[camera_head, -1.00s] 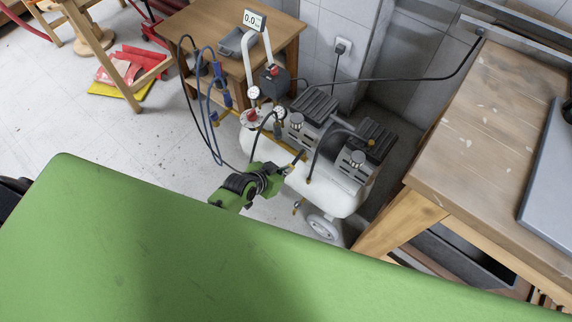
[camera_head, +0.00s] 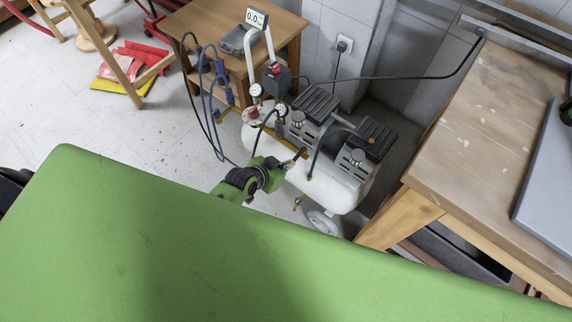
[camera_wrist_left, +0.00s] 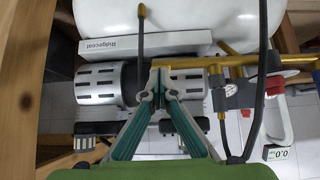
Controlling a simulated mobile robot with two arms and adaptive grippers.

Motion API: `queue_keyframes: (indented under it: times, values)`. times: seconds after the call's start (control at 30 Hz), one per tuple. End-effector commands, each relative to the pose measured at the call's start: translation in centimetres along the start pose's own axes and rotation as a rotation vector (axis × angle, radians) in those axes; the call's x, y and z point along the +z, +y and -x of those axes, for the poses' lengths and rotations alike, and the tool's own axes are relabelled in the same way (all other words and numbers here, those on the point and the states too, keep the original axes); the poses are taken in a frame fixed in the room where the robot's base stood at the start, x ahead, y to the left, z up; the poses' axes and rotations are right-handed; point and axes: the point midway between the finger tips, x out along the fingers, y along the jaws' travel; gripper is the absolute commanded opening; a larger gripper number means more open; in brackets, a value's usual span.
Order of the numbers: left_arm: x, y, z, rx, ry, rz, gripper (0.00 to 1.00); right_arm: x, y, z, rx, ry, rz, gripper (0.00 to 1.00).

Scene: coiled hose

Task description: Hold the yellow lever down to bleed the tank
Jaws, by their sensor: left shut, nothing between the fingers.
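The air compressor's white tank (camera_head: 335,192) stands on the floor beyond my green body. A small brass-yellow fitting (camera_head: 297,202) hangs low beside the tank; I cannot tell for certain whether it is the yellow lever. My left gripper (camera_head: 298,156) is at the near side of the compressor, partly hidden by its own wrist. In the left wrist view the left gripper (camera_wrist_left: 159,66) is shut and empty, its tips by the left end of a brass pipe (camera_wrist_left: 215,62). I cannot tell whether they touch it. My right gripper is out of view.
Blue and black hoses (camera_head: 212,95) hang left of the compressor. A wooden table (camera_head: 205,22) stands behind, with a display (camera_head: 257,18) reading 0.0. A workbench (camera_head: 490,130) closes off the right.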

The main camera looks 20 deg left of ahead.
Motion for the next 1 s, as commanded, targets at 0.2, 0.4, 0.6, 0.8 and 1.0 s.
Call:
queue_keyframes:
  times: [0.2,0.4,0.6,0.8,1.0]
  values:
    - [-0.6,0.0,0.2,0.0,0.005,0.0,0.0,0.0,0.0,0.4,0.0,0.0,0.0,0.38]
    - [-2.3,-0.1,1.6,-0.001,0.004,0.0,0.0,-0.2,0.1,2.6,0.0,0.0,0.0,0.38]
    - [-3.4,-0.2,3.4,-0.001,0.001,0.0,0.0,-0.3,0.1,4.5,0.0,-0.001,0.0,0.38]
    - [-3.0,-0.2,7.1,-0.002,0.001,-0.001,0.0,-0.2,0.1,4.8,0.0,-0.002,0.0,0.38]
    - [-2.9,-0.2,10.3,-0.001,0.0,0.0,0.0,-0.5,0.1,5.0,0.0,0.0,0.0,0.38]
